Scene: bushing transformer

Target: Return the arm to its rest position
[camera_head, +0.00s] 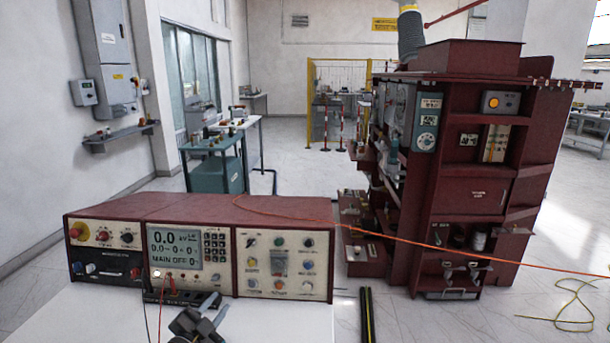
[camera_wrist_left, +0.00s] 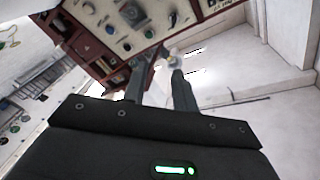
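My left gripper (camera_head: 217,307) is at the bottom of the head view, over the white table top (camera_head: 275,318), just in front of the red test console (camera_head: 150,207). In the left wrist view, my left gripper (camera_wrist_left: 158,72) shows two dark fingers with a gap between them, and I see nothing clamped there. The console front, with knobs and buttons, shows beyond the fingers in the wrist view (camera_wrist_left: 108,22). Its display (camera_head: 175,247) reads 0.0 and MAIN OFF. The rest of my left arm is mostly cut off. My right gripper is not in view.
A dark strip with plugged red and black leads (camera_head: 172,297) lies at the console's front, close to my left gripper. A tall red cabinet (camera_head: 478,190) stands to the right. An orange cable (camera_head: 430,245) runs across it.

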